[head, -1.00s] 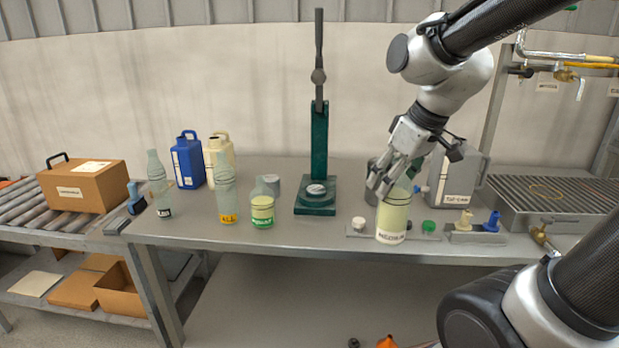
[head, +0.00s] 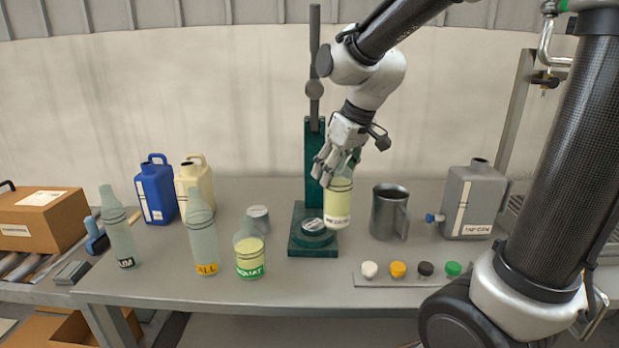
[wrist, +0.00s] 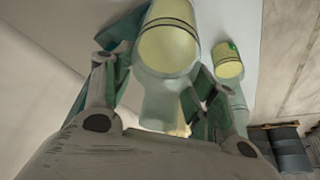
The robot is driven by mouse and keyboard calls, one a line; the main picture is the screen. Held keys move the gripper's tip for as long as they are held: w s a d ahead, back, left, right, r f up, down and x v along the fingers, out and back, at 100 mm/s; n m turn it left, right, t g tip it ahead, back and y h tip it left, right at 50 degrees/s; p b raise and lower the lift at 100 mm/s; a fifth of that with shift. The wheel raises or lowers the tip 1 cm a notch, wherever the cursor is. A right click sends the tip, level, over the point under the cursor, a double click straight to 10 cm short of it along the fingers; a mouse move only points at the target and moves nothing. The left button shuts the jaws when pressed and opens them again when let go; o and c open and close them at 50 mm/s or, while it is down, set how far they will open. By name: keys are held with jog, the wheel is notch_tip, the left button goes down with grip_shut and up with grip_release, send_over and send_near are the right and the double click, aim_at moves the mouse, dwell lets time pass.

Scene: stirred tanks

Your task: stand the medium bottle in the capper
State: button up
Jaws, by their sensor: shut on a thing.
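The medium bottle (head: 338,200), clear with pale yellow-green liquid and a white label, hangs from my gripper (head: 340,170) in the head view. My gripper is shut on the bottle's upper part. The bottle is nearly upright, just right of and in front of the capper's round seat. The capper (head: 316,150) is a dark green press with a base, a column and a grey lever on top. In the wrist view the bottle (wrist: 167,45) lies between my fingers (wrist: 155,95). Whether the bottle's bottom touches anything is not clear.
A tall bottle (head: 202,235), a slim bottle (head: 119,235) and a squat bottle (head: 249,258) stand left of the capper. A steel jug (head: 388,212) and a grey can (head: 468,200) stand right. A strip with several caps (head: 385,279) lies at the front.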

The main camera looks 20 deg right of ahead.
jog(key=w+a+f, duration=0.3)
jog(key=w, duration=0.4)
jog(key=shift+a+f, duration=0.2)
jog(key=shift+a, duration=0.15)
jog(key=shift+f, duration=0.15)
jog(key=o, duration=1.6)
jog(key=shift+o, duration=0.2)
